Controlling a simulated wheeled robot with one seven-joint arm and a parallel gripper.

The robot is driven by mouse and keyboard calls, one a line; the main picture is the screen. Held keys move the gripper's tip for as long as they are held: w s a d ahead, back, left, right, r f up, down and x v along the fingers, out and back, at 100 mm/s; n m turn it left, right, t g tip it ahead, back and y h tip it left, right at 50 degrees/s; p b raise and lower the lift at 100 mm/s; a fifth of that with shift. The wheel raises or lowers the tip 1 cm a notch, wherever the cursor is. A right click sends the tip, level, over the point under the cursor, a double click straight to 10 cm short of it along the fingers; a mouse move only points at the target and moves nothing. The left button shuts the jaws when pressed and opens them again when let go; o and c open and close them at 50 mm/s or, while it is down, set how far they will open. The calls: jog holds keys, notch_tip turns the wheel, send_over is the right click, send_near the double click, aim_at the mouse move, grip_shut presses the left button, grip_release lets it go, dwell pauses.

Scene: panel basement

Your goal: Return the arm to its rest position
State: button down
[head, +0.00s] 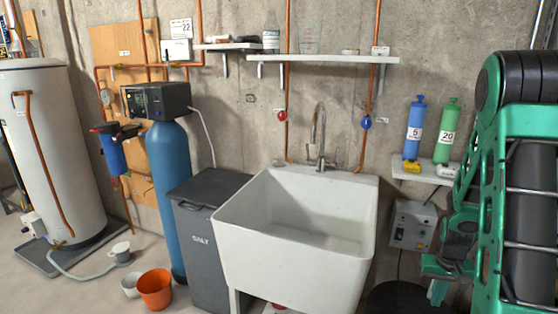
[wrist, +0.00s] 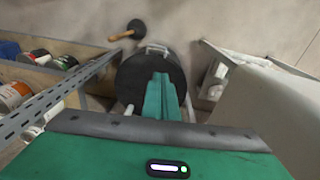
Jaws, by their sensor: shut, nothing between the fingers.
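My arm fills the right side of the head view, its green and black links folded upright in front of the wall. My gripper (head: 450,268) hangs low at the right, near the dark round lid of a bin. In the wrist view my gripper (wrist: 162,95) shows as green fingers pressed together, with nothing between them. It points toward a dark round bin (wrist: 135,75) with a light handle. The fingers overlap the bin in the picture; I cannot tell the gap between them.
A white utility sink (head: 290,230) stands left of my arm, with a grey salt bin (head: 200,235) beside it. A small shelf (head: 425,173) carries blue and green bottles above a grey control box (head: 411,225). A plunger (wrist: 130,30) and a perforated metal rail (wrist: 60,95) show in the wrist view.

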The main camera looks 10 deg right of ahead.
jog(key=s+a+r, duration=0.4)
jog(key=r, duration=0.3)
jog(key=s+a+r, duration=0.3)
jog(key=r, duration=0.5)
jog(key=s+a+r, duration=0.3)
jog(key=s+a, duration=0.1)
jog(key=s, duration=0.2)
jog(key=s+a+r+y, duration=0.1)
jog(key=s+a+r, duration=0.3)
jog(key=s, duration=0.2)
jog(key=shift+s+a+r+m, duration=0.2)
jog(key=shift+s+a+m, duration=0.05)
jog(key=shift+s+m, duration=0.05)
jog(key=shift+w+g, duration=0.15)
jog(key=shift+g, duration=0.15)
jog(key=shift+w+f, duration=0.25)
jog(key=shift+w, duration=0.25)
